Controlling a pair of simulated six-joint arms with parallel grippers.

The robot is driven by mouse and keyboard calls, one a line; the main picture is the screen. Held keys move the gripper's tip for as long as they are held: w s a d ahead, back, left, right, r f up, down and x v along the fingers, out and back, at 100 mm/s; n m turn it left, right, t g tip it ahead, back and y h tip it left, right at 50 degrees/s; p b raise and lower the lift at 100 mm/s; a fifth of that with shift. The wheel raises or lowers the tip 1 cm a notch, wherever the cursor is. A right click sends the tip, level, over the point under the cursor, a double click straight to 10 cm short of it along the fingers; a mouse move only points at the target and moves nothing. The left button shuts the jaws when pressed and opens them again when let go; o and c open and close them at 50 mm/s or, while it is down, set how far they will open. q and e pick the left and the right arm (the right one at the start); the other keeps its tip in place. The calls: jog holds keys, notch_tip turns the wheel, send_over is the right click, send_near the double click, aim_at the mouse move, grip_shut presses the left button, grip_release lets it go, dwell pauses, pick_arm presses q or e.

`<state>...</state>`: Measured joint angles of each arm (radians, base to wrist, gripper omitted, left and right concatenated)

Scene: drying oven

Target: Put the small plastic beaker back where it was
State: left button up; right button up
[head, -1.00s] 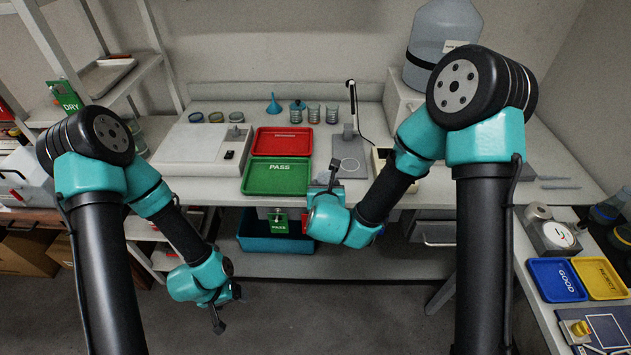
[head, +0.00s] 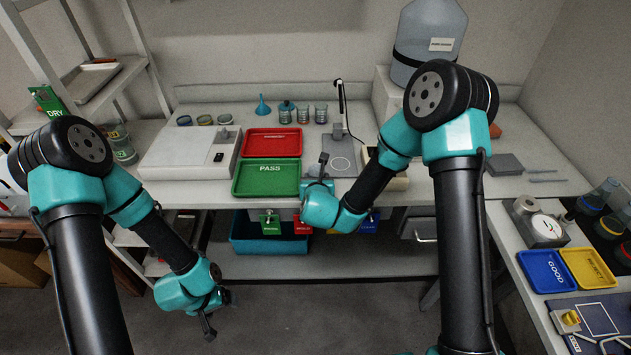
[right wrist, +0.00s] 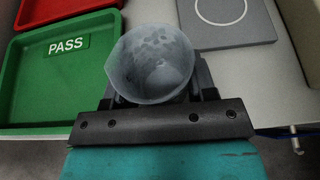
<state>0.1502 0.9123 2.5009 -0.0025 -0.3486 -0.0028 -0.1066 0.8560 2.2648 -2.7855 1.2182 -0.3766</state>
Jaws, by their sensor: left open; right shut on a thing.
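The small plastic beaker (right wrist: 152,62) is translucent, pale and upright in the right wrist view, with its open mouth toward the camera. I see no contents other than mottled marks inside. My right gripper (right wrist: 152,95) is shut on it. In the head view my right gripper (head: 322,172) is at the bench's front edge, just right of the green PASS tray, and the beaker is hard to make out there. My left gripper (head: 218,313) is open and empty, low in front of the bench over the floor.
A green PASS tray (head: 240,191) and a red tray (head: 272,143) lie left of the right gripper. A grey plate with a white circle (head: 340,142) lies just behind it. Several glass vessels (head: 303,114) stand at the back. Blue (head: 546,272) and yellow (head: 588,268) trays are at right.

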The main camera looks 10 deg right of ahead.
jog(key=shift+f, duration=0.35)
jog(key=o, duration=1)
jog(key=shift+f, duration=0.1)
jog(key=shift+c, duration=0.2)
